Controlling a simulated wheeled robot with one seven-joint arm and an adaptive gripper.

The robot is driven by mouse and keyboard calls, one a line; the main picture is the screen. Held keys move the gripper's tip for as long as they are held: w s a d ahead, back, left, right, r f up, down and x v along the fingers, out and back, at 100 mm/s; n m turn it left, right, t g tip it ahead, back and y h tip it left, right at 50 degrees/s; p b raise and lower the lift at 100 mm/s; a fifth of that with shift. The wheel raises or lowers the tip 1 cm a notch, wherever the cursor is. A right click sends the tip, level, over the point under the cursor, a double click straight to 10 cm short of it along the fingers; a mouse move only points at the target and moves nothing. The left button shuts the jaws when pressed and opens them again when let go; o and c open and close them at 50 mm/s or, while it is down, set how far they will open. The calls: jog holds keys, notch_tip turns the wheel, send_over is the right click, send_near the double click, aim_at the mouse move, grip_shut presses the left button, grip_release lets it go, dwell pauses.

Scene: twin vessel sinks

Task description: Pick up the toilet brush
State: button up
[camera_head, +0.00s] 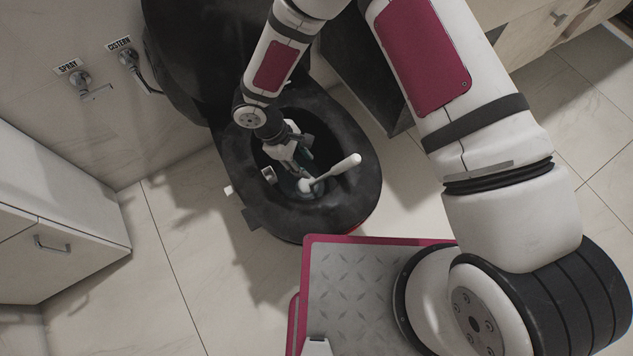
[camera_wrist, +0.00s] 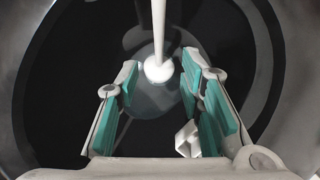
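The toilet brush is white, with a thick handle (camera_head: 343,167) slanting up to the right over the bowl opening and a rounded white end low in the bowl. In the wrist view the brush (camera_wrist: 158,69) shows its round end ahead, between the fingertips, with the handle running up out of frame. My gripper (camera_head: 296,164) reaches down into the black toilet. Its teal-padded fingers are spread in the wrist view (camera_wrist: 159,82), with a clear gap between them. I see no finger contact with the brush.
The black toilet seat (camera_head: 362,195) surrounds the gripper closely. A small white item (camera_head: 268,175) is at the bowl's left inner side. A white cabinet (camera_head: 60,225) stands left, and wall valves (camera_head: 82,80) are behind. Tiled floor is open at the lower left.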

aim_at(316, 180)
jog(key=b+x, duration=0.1)
jog(key=x, duration=0.5)
jog(key=shift+f+b, duration=0.15)
jog(key=shift+b, duration=0.2)
jog(key=shift+a+b+x, duration=0.2)
jog(key=shift+b+x, duration=1)
jog(key=shift+x, duration=1.45)
jog(key=shift+w+f+b, duration=0.2)
jog(key=shift+f+b, duration=0.15)
jog(key=shift+b, duration=0.05)
grip_shut()
